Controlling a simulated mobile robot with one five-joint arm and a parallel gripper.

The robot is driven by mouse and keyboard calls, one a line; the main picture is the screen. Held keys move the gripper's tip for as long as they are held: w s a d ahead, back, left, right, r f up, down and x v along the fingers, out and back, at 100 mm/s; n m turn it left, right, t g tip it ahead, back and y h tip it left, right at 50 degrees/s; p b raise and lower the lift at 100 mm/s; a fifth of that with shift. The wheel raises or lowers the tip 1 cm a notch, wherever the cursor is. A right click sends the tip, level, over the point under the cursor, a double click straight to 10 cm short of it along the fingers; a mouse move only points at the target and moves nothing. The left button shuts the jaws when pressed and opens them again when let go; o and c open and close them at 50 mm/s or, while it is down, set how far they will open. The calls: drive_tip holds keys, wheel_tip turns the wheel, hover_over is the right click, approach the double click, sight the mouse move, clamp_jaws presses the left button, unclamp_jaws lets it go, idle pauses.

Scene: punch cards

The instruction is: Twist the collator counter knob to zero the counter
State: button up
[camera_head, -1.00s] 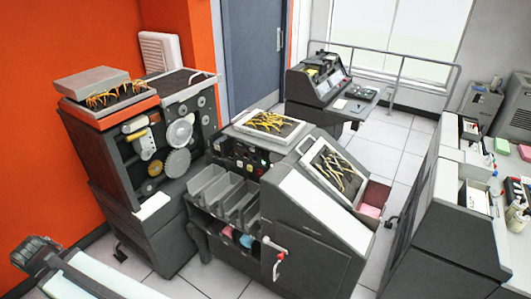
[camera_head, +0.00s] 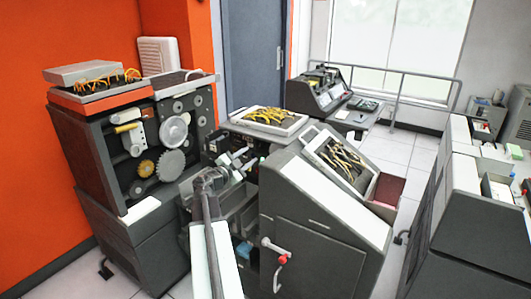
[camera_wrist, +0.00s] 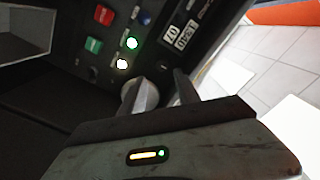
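The collator (camera_head: 325,215) stands in the middle of the head view. In the wrist view its dark panel carries a counter (camera_wrist: 178,38) with white number windows that seem to read 1340 and 07. A pale grey round knob (camera_wrist: 147,95) sits below the counter, partly hidden by my gripper. My gripper (camera_wrist: 158,84) has its two dark fingers apart at the knob. The knob shows between them, closer to the left finger; I cannot tell whether they touch. In the head view my gripper (camera_head: 240,160) is at the collator's panel, and the knob is hidden.
The panel also has a red button (camera_wrist: 104,14), a green button (camera_wrist: 94,45) and lit lamps (camera_wrist: 132,43). A grey machine with gears (camera_head: 150,150) stands left. A plugboard with yellow wires (camera_head: 268,120) lies on top of the collator. Tiled floor (camera_head: 398,148) is free behind.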

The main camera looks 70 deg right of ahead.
sight(260, 147)
drive_tip(key=x, duration=0.8)
drive_tip(key=shift+d, duration=0.15)
